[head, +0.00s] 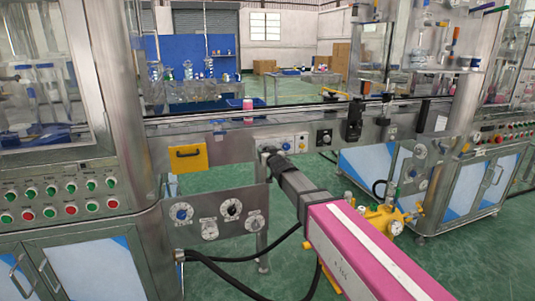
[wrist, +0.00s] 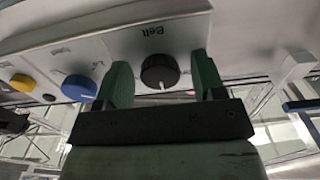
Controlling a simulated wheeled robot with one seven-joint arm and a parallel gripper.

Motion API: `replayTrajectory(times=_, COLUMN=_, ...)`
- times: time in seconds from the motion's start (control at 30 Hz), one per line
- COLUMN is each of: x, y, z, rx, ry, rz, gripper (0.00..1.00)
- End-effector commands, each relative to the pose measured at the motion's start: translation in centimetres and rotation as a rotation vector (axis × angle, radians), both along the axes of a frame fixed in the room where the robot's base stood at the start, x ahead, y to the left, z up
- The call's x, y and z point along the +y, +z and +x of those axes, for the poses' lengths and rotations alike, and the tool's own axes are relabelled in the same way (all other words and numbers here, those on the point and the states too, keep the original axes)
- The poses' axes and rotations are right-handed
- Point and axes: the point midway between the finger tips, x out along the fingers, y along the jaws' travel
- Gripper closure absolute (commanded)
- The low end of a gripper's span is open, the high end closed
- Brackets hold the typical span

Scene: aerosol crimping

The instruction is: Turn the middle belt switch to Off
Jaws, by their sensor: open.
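The belt switch (wrist: 160,72) is a round black knob with a white pointer line, on a metal panel under a "Belt" label that appears upside down in the wrist view. Its pointer line points down in that picture. My gripper (wrist: 162,62) is open, with one green finger on each side of the knob. I cannot tell whether either finger touches it. In the head view, my gripper (head: 268,153) is at the conveyor's front panel and hides the knob.
In the head view, another black knob (head: 324,138) is farther right on the conveyor front. A lower panel with several dials (head: 232,210) hangs below left.

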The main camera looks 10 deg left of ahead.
Motion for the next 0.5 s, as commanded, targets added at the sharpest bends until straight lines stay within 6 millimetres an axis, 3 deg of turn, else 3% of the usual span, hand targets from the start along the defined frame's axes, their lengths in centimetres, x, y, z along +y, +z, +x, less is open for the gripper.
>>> replayTrajectory(times=0.13, x=-0.03, y=0.0, z=-0.05, rx=0.0, ry=0.0, rz=0.0, gripper=0.37)
replayTrajectory(times=0.3, x=-0.05, y=0.0, z=-0.05, rx=0.0, ry=0.0, rz=0.0, gripper=0.87)
replayTrajectory(times=0.5, x=-0.05, y=0.0, z=-0.06, rx=-0.003, ry=0.0, rz=-0.004, gripper=0.86)
